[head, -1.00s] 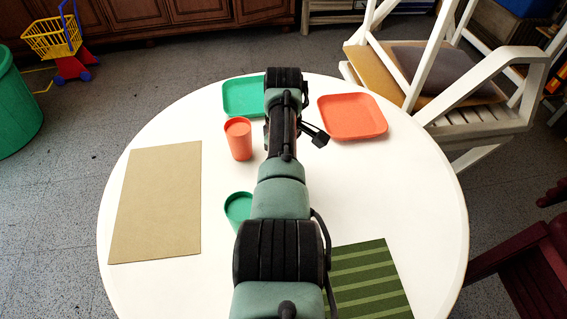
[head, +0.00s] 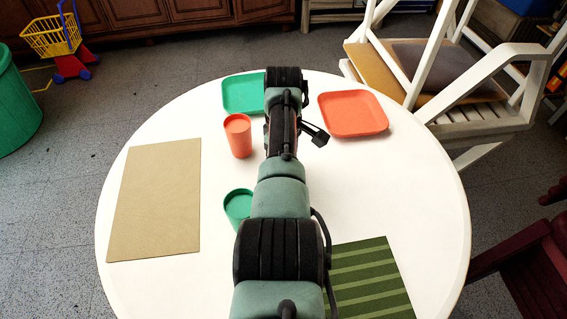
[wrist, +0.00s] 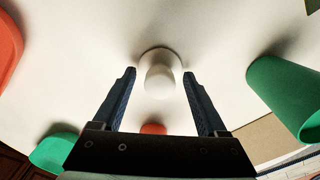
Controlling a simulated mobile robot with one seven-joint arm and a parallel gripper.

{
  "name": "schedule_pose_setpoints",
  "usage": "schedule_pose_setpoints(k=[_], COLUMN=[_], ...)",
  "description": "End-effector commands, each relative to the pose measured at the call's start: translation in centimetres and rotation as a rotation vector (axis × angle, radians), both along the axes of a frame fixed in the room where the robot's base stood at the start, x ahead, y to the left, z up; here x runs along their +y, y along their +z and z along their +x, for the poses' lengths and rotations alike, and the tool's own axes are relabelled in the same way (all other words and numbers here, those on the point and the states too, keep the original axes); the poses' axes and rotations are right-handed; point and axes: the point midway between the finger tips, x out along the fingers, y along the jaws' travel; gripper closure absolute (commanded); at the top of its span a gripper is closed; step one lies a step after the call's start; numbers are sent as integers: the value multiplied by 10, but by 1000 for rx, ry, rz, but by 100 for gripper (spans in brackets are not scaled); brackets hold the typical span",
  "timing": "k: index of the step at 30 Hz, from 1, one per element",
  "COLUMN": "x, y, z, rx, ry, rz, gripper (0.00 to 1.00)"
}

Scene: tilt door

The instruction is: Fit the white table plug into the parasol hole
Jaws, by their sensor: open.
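The white table plug (wrist: 163,78) shows in the wrist view as a pale round knob with a wider round edge behind it, against the white table (wrist: 215,35). My gripper (wrist: 159,73) is open, with one dark finger on each side of the plug in the picture. Gaps show between the fingers and the plug; I cannot tell if the plug is fully between them in depth. The parasol hole is not visible. I cannot tell whether the plug sits in it. In the head view my arm hides the plug and most of the gripper.
On the table (head: 400,190) are an orange cup (head: 239,138), green cup (head: 237,205), green plate (head: 242,92), orange plate (head: 352,113), beige mat (head: 155,200) and striped green mat (head: 368,280). White chairs (head: 480,105) stand at the back right.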

Motion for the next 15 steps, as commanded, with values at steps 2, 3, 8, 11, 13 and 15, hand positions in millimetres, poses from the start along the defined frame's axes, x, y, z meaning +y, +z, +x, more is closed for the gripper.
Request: schedule_pose_setpoints(k=[2, 3, 8, 11, 13, 15], x=[0, 0, 0, 0, 0, 0], y=[10, 16, 50, 73, 87, 100], z=[1, 1, 1, 1, 1, 1], rx=[-2, -4, -5, -6, -4, -4], ry=[0, 0, 0, 0, 1, 0], rz=[0, 0, 0, 0, 0, 0], gripper=[25, 25, 25, 25, 25, 25])
